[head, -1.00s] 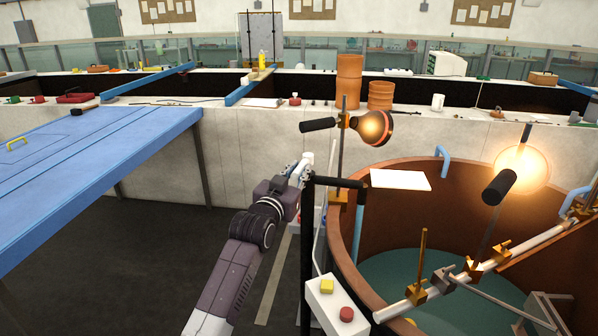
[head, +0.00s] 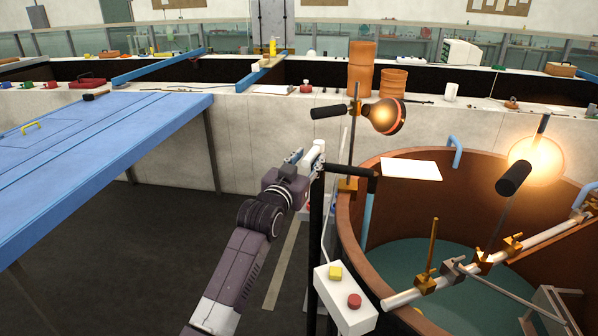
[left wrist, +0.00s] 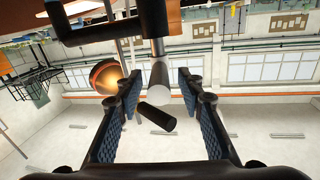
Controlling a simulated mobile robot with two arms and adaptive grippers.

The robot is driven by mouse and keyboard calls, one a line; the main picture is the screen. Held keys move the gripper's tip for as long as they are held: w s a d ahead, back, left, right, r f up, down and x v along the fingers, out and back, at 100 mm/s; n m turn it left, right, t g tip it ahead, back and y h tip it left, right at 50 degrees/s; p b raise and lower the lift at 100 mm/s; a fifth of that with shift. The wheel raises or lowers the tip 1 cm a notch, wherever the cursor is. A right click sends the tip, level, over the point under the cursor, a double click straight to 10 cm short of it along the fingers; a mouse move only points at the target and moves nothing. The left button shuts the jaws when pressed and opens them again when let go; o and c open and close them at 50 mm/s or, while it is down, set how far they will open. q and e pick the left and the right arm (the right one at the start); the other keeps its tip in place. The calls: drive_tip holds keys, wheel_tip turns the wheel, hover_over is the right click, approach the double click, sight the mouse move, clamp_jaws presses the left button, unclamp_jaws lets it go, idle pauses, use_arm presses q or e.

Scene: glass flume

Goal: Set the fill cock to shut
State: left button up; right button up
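A white lever-like handle (head: 318,152) stands at the left end of a black horizontal pipe (head: 347,171) on a black post (head: 317,235); it looks like the fill cock. My left gripper (head: 306,162) is beside this handle, coming from the lower left. In the left wrist view my left gripper (left wrist: 159,92) is open. The white round-ended handle (left wrist: 159,80) shows between its fingers, with a gap on both sides. A black fitting (left wrist: 150,30) is above it. How far the handle reaches between the fingers is hard to tell. My right gripper is out of view.
A brown round tank (head: 350,215) with green inside is at the right. A glowing lamp (head: 387,115) is above its rim. A box with yellow and red buttons (head: 345,300) is at the front. A blue table (head: 100,150) is at the left. Floor between is clear.

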use_arm(q)
drive_tip(key=v, duration=1.1)
